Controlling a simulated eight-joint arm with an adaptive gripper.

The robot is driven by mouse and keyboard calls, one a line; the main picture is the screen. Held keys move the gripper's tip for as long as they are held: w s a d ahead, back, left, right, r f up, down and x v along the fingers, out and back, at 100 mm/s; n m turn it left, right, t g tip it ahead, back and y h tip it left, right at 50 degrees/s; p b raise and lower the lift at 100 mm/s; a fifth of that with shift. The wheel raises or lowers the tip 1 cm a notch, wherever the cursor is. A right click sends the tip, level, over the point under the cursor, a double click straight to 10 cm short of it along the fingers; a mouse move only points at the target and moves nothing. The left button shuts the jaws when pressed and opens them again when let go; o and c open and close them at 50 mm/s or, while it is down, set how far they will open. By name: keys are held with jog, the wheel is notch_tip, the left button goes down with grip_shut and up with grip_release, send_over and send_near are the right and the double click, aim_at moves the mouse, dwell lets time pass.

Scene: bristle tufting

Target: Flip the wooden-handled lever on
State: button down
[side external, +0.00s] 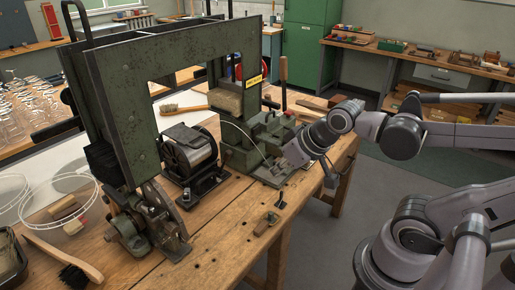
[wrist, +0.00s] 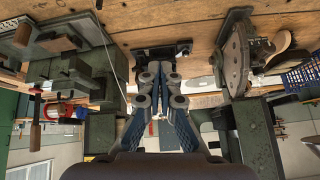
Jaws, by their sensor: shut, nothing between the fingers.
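A lever with a wooden handle (side external: 284,69) stands upright by the green machine (side external: 252,148) near the bench's far right end. A similar wooden handle on a thin rod (wrist: 35,135) shows at the left of the wrist view, which looks upside down. My gripper (wrist: 157,68) is shut and empty in the middle of the wrist view, clear of that handle. In the side view my gripper is in front of the green machine, below the lever handle; its fingertips are hard to make out there.
A large green frame (side external: 115,110) stands left on the wooden bench (side external: 225,240). A dark motor-like drum (side external: 188,152) sits beyond it. A small wooden piece (side external: 265,224) and a black knob (side external: 281,200) are at the front edge. A brush (side external: 65,260) lies at lower left.

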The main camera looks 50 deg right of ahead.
jog(key=w+d+f+m, duration=0.2)
jog(key=w+d+m, duration=0.2)
jog(key=m, duration=1.3)
jog(key=w+d+f+m, duration=0.2)
jog(key=w+d+m, duration=0.2)
jog(key=m, duration=1.3)
jog(key=shift+w+d+t, duration=0.35)
jog(key=shift+w+t, duration=0.05)
jog(key=shift+w, duration=0.65)
jog(key=shift+w+f, duration=0.1)
jog(key=shift+f, duration=0.05)
